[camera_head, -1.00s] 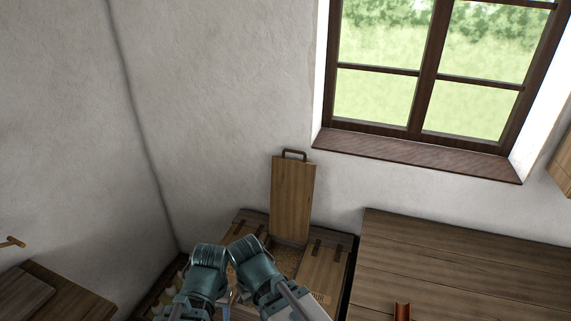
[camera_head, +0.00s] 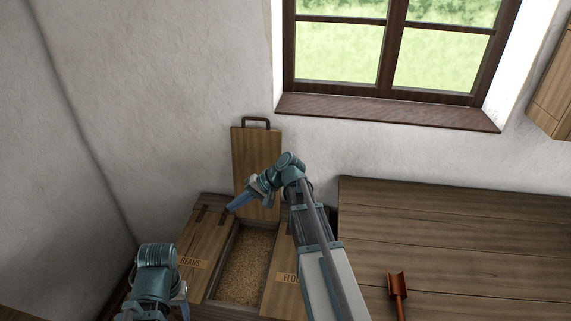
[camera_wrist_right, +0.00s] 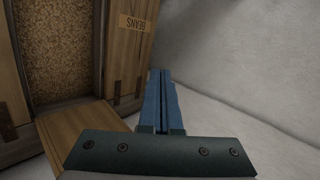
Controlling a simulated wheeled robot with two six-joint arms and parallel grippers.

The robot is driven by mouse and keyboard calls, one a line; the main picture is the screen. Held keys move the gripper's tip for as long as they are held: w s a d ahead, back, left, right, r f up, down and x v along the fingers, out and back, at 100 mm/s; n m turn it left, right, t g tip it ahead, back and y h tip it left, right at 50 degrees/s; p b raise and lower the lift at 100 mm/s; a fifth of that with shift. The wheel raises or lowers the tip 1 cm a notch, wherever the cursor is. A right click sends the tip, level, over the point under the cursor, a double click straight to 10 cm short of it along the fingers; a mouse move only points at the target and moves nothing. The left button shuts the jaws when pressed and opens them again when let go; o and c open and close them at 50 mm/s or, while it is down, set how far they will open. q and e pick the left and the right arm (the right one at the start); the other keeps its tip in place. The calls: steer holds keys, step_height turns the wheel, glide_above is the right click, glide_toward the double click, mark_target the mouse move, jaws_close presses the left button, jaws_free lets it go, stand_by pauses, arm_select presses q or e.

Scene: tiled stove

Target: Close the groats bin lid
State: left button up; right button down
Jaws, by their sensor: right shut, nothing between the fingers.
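The groats bin lid (camera_head: 246,160) stands open and upright against the wall, with a dark handle (camera_head: 256,120) on its top edge. Below it the open groats bin (camera_head: 243,262) shows grain inside; the grain also shows in the right wrist view (camera_wrist_right: 58,45). My right gripper (camera_head: 231,208) is shut and empty, reaching in front of the lid's lower left part, above the beans side. In the right wrist view its blue fingers (camera_wrist_right: 160,100) are together, with the lid (camera_wrist_right: 80,132) at the lower left. My left arm is at the lower left; its fingertips are not clearly seen.
The closed beans lid (camera_head: 190,245) lies left of the opening and the flour lid (camera_head: 284,272) right of it. A wooden table (camera_head: 450,230) with a reddish scoop (camera_head: 398,285) stands at the right. A window sill (camera_head: 390,112) juts from the wall above.

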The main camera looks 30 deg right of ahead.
steer(key=w+d+r+m+t+b, duration=0.2)
steer(key=d+m+t, duration=0.1)
steer(key=d, duration=0.7)
steer(key=w+d+r+m+t+y+b, duration=0.15)
steer(key=d+t, duration=0.25)
steer(key=d, duration=0.6)
steer(key=w+d+r+m+t+h+b, duration=0.1)
steer(key=w+d+m+t+b, duration=0.15)
steer(key=d, duration=0.85)
arm_select(q)
step_height(320, 180, down, 9)
steer(key=shift+b, duration=0.45)
arm_select(e)
steer(key=r+x, duration=0.1)
steer(key=x, duration=0.9)
steer(key=shift+s+a+m+t, duration=0.15)
steer(key=shift+a+m+t, duration=0.15)
steer(key=shift+m+t, duration=0.1)
arm_select(q)
steer(key=shift+r, duration=0.1)
arm_select(e)
steer(key=shift+y, duration=0.25)
